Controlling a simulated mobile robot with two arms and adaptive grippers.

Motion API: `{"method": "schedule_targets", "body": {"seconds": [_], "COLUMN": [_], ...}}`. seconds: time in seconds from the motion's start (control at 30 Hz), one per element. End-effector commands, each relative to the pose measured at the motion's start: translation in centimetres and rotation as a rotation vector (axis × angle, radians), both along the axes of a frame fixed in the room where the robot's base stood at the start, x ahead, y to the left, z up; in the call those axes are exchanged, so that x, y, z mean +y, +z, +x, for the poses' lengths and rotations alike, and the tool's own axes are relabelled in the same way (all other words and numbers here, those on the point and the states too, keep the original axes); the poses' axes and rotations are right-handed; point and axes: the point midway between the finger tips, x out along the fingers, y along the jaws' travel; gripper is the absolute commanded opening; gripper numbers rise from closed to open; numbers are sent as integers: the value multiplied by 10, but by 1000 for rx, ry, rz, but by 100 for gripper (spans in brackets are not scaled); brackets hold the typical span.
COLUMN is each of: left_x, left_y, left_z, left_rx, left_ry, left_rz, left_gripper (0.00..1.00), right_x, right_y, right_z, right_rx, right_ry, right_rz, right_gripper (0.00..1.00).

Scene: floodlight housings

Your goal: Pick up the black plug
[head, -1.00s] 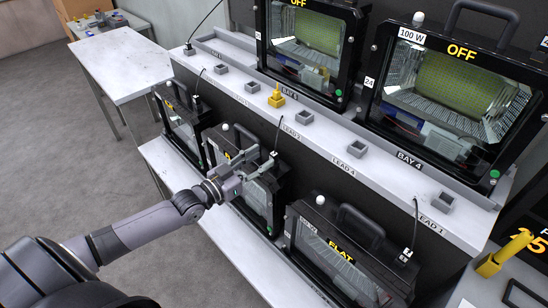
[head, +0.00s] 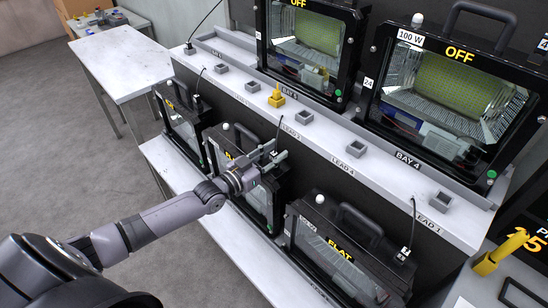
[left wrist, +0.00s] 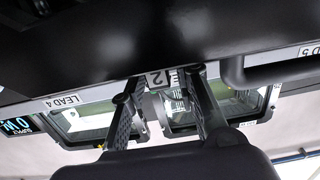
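A small black plug (head: 276,152) with a white tag and a black lead stands on top of the middle lower housing, below the LEAD 2 label. My left gripper (head: 279,151) is at this plug with its fingers spread. In the left wrist view, the two fingers (left wrist: 160,90) are apart, and a white tag marked 2 (left wrist: 157,78) shows between them. The plug body is mostly hidden, and I cannot tell whether a finger touches it. Other black plugs stand at the shelf's far end (head: 189,48) and on the FLAT housing (head: 405,253). My right gripper is out of view.
The white shelf (head: 320,133) carries grey sockets and a yellow plug (head: 277,97). Floodlight housings marked OFF (head: 450,85) stand behind it. The FLAT housing (head: 340,250) is to the right on the lower bench. A yellow object (head: 500,252) stands at lower right.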

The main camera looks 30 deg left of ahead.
Motion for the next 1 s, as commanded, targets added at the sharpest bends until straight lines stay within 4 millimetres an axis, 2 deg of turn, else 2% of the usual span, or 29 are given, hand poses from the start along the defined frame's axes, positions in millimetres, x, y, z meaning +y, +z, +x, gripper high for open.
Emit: {"method": "schedule_targets", "body": {"seconds": [0.03, 0.37, 0.77, 0.87, 1.0], "left_x": [0, 0, 0, 0, 0], "left_y": [0, 0, 4, 12, 34], "left_z": [0, 0, 0, 0, -1], "left_rx": [0, 0, -2, -3, -5], "left_ry": [0, 0, 0, 0, 0], "left_rz": [0, 0, -1, -2, -2], "left_gripper": [23, 1, 0, 0, 0], "right_x": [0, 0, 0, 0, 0], "right_y": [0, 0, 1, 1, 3], "right_z": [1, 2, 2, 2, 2], "right_rx": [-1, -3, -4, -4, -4], "right_ry": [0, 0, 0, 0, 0], "right_rz": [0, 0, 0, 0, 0], "right_gripper": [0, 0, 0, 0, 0]}}
